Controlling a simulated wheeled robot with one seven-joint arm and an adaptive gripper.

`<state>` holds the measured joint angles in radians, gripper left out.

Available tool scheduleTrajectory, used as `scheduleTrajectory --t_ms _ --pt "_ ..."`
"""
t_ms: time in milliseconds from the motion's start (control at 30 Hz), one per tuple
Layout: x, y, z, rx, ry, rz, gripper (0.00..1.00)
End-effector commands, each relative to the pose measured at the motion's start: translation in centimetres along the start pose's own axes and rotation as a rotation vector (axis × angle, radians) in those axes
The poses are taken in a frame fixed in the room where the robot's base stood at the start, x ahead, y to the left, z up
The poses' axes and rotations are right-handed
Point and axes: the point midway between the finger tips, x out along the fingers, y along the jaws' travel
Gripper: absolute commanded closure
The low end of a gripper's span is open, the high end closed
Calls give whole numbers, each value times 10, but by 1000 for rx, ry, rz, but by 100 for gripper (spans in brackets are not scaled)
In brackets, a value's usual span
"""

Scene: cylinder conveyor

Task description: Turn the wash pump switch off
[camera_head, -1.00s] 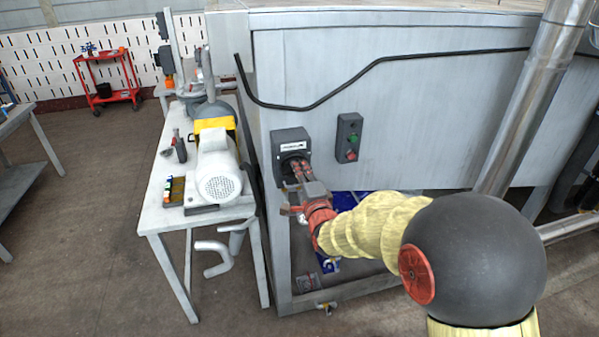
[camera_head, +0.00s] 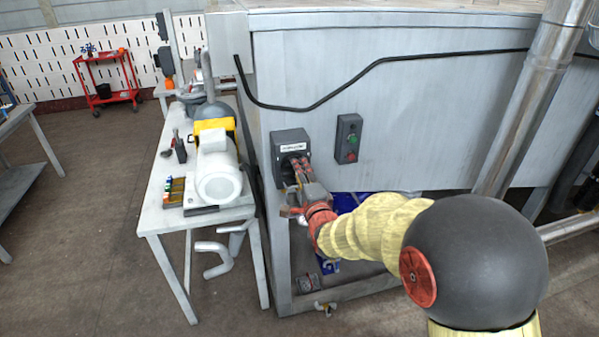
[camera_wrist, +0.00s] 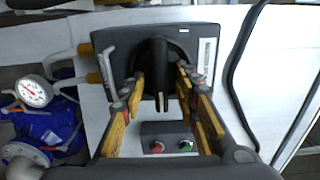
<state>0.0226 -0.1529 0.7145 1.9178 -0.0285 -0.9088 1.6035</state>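The wash pump switch is a dark grey box (camera_head: 289,143) with a pale label, fixed to the grey metal panel. In the wrist view its black knob (camera_wrist: 158,62) shows, with the handle upright in that picture. Gaps show between the fingers and the handle. In the head view my gripper (camera_head: 300,168) reaches up to the front of the box and hides most of the knob.
A small box with a red and a green button (camera_head: 348,138) is beside the switch. A table (camera_head: 153,222) with a motor pump (camera_head: 217,165) stands left. A black cable (camera_head: 318,103) runs above. A pressure gauge (camera_wrist: 34,91) shows in the wrist view.

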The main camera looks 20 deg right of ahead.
Motion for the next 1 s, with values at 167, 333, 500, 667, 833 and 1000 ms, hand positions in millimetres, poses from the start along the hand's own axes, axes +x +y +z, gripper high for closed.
scheduleTrajectory --t_ms 167,333,500,667,833,1000 --pt "-20 -1 0 0 0 -1 69" --pt "-54 -1 0 0 0 -1 69" --pt "-85 0 0 0 1 -1 69" --pt "-106 0 0 0 1 0 69" --pt "-116 0 0 0 1 0 69" --pt "-118 0 0 0 1 1 69"
